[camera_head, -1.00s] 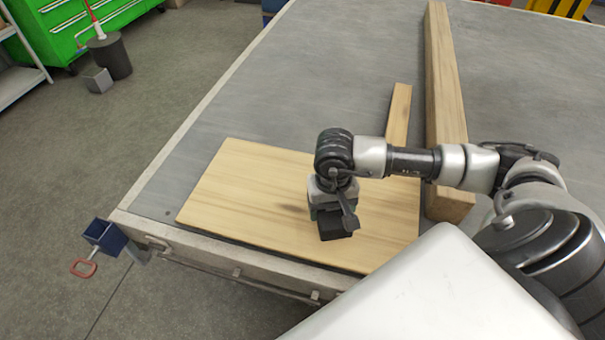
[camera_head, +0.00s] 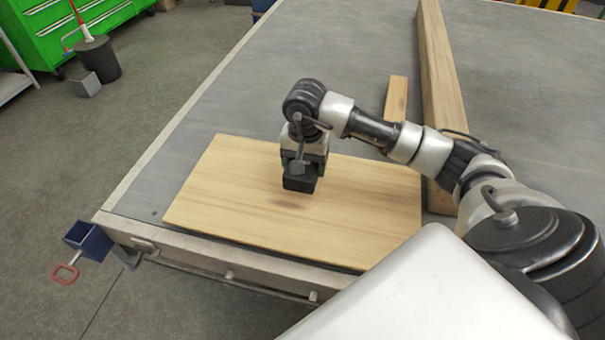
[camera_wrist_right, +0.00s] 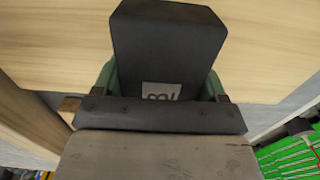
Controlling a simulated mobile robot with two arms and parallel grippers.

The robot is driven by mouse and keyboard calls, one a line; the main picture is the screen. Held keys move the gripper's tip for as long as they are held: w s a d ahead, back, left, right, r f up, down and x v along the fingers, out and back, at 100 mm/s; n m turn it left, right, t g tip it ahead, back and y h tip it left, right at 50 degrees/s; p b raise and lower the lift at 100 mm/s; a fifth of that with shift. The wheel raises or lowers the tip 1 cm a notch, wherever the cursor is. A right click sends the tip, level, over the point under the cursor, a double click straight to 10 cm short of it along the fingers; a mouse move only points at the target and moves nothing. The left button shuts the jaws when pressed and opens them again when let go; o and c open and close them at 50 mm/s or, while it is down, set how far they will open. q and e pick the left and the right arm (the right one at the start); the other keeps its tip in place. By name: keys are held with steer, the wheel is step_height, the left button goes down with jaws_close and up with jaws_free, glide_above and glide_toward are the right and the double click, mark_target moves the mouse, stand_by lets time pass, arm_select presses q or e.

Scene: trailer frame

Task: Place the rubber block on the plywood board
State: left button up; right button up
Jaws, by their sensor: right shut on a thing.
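The plywood board (camera_head: 370,215) lies flat on the grey trailer bed near its front left corner. It also fills much of the right wrist view (camera_wrist_right: 60,45). My right gripper (camera_head: 300,172) is above the middle of the board, pointing down. It is shut on the black rubber block (camera_head: 299,184). The block shows large in the right wrist view (camera_wrist_right: 165,50), with a small pale label on its face. A shadow on the wood beneath suggests that the block is held a little above the board. My left gripper is not in view.
A long wooden beam (camera_head: 440,75) and a shorter wood strip (camera_head: 396,98) lie right of and behind the board. Most of the board's surface is clear.

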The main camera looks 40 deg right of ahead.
steer(key=shift+w+a+f, duration=0.15)
steer(key=shift+w+f, duration=0.1)
steer(key=shift+f, duration=0.1)
step_height(320, 180, down, 4)
steer(key=shift+r, duration=0.2)
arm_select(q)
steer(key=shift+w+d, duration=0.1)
arm_select(e)
steer(key=o, duration=1.2)
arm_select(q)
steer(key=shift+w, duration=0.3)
arm_select(e)
steer(key=shift+o, duration=0.2)
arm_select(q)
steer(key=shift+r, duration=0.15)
